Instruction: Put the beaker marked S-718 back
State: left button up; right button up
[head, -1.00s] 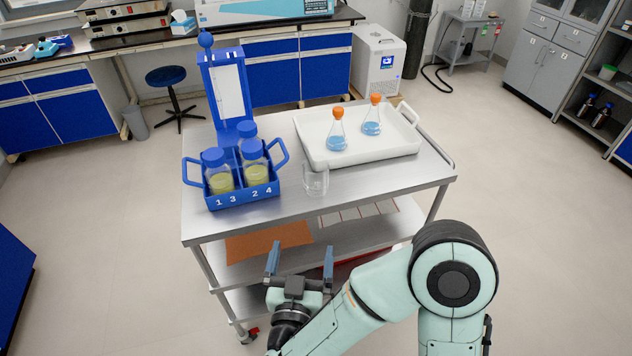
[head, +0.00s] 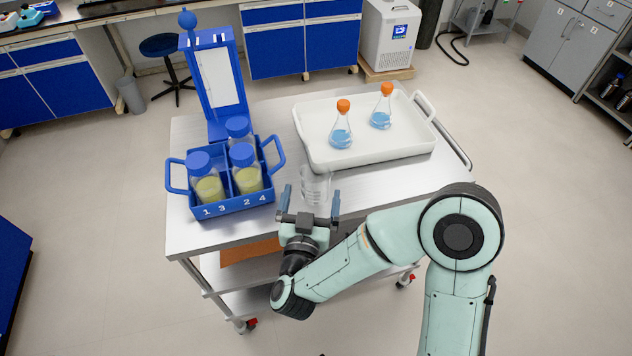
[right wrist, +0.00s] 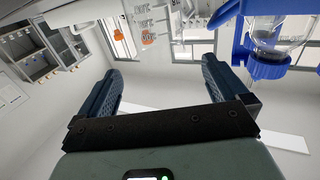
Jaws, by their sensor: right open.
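A clear glass beaker (head: 316,184) stands upright on the steel cart top (head: 225,228), in front of the white tray. Any label on it is too small to read in the head view. My right gripper (head: 310,202) is open and empty at the near side of the beaker, with its two fingers pointing toward it. The beaker shows between and just beyond the fingertips; I cannot tell if they touch it. In the right wrist view the open fingers (right wrist: 160,88) have nothing between them. My left gripper is out of view.
A blue carrier (head: 235,204) with numbered compartments holds blue-capped bottles, left of the beaker. A blue stand (head: 187,72) rises behind it. The white tray (head: 310,150) holds two orange-stoppered flasks (head: 341,135) (head: 381,115). The cart top is bare along its front edge.

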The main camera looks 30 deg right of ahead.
aim_at(318, 161)
jog(key=x, duration=0.8)
jog(key=shift+f+p, duration=0.1)
jog(key=shift+p, duration=0.3)
jog(key=c, duration=1.5)
